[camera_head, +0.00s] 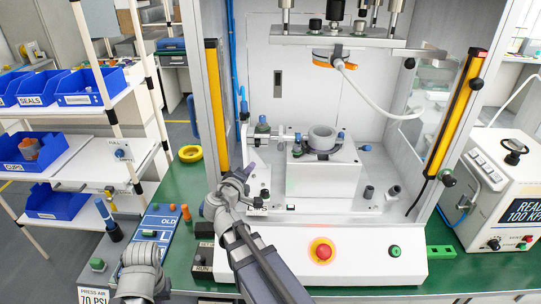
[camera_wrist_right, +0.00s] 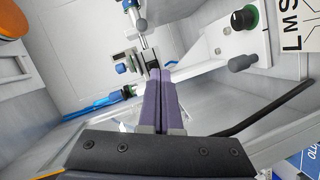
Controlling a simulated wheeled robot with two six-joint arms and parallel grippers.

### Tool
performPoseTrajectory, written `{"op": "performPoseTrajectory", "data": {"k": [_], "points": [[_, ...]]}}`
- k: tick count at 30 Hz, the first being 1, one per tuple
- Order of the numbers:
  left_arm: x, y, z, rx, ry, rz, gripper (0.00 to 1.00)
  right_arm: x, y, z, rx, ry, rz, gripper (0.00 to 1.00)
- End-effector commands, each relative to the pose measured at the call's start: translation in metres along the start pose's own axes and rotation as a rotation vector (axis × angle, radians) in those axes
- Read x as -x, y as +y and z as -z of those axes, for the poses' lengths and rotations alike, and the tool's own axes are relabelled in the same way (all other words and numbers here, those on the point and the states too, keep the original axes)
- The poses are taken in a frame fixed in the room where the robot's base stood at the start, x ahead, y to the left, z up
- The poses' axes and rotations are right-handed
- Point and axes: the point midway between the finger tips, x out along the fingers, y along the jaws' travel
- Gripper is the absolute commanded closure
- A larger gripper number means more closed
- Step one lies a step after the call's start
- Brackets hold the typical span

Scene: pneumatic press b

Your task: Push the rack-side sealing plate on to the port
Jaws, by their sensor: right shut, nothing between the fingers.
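My right gripper (camera_head: 247,172) is shut and empty at the left front of the press bay, left of the white fixture block (camera_head: 322,178). In the right wrist view its purple fingers (camera_wrist_right: 160,73) lie together, pointing at a small dark block on a rod (camera_wrist_right: 141,22). A side slide with a rod (camera_head: 283,138) runs toward the left of a grey ring-shaped part (camera_head: 322,137) on the block. The sealing plate and port are too small to tell apart here; contact with the fingers cannot be told. Only a grey piece of my left arm shows at bottom left, its fingers out of sight.
The bay has a left post with a yellow strip (camera_head: 216,105) and the press head (camera_head: 337,42) above. A white hose (camera_head: 378,105) hangs at right. A red stop button (camera_head: 322,251) is on the front panel. Blue bins (camera_head: 90,86) stand on the left rack.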

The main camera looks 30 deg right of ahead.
Motion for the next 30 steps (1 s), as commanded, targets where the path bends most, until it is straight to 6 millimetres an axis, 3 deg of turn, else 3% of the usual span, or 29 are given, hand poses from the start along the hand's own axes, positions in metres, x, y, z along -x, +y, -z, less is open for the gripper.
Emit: {"op": "performPoseTrajectory", "data": {"k": [6, 14, 30], "points": [[-0.009, 0.001, 0.001, 0.0, 0.0, 0.0, 1.0, -0.015, 0.018, 0.009, 0.068, 0.077, -0.099, 1.0], [-0.009, 0.001, 0.001, 0.0, 0.0, 0.0, 1.0, -0.022, 0.021, 0.011, 0.075, 0.083, -0.106, 1.0], [-0.017, 0.002, 0.001, 0.0, 0.0, 0.0, 1.0, -0.121, 0.03, 0.019, 0.074, 0.08, -0.106, 1.0]]}}
